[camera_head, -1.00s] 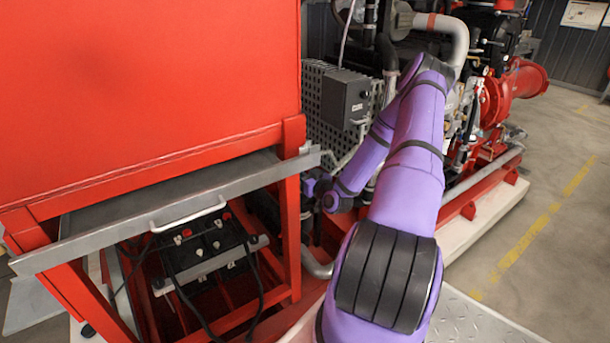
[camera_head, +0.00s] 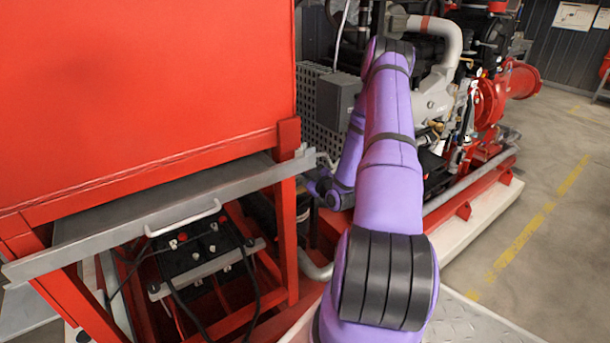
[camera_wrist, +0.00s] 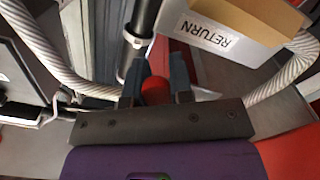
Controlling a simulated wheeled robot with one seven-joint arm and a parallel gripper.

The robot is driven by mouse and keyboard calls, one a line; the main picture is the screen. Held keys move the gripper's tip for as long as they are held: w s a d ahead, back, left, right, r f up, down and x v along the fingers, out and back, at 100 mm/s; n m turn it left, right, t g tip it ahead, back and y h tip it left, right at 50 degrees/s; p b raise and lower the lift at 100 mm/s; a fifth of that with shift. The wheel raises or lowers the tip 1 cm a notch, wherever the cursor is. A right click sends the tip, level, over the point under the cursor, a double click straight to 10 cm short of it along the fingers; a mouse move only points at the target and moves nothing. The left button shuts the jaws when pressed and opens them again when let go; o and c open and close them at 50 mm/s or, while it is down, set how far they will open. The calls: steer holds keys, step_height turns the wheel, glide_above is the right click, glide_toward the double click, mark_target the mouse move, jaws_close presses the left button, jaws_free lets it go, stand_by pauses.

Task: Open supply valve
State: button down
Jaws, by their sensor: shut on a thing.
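In the wrist view my gripper (camera_wrist: 156,82) has its two dark fingers closed on either side of a round red piece (camera_wrist: 155,92), which looks like a valve handle. Only a small part of it shows between the fingers, so I cannot tell how far it is turned. No label reading "supply" is visible. A pale label reading "RETURN" (camera_wrist: 226,34) shows upside down at the upper right. In the head view my arm reaches down beside the red tank stand, and the fingertips and the handle cannot be made out.
Braided hoses (camera_wrist: 285,75) pass on both sides of the gripper, and a black pipe (camera_wrist: 138,30) stands just beyond it. The red tank (camera_head: 140,90), a grey metal tray (camera_head: 160,205) and a dark control box (camera_head: 338,100) are close by. Open floor (camera_head: 560,240) lies to the right.

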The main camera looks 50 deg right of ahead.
steer(key=shift+d+r+n, duration=0.2)
steer(key=shift+n, duration=0.4)
steer(key=c, duration=1)
jaws_free()
steer(key=shift+s, duration=0.1)
steer(key=v, duration=1)
steer(key=shift+s, duration=0.35)
steer(key=shift+a, duration=0.15)
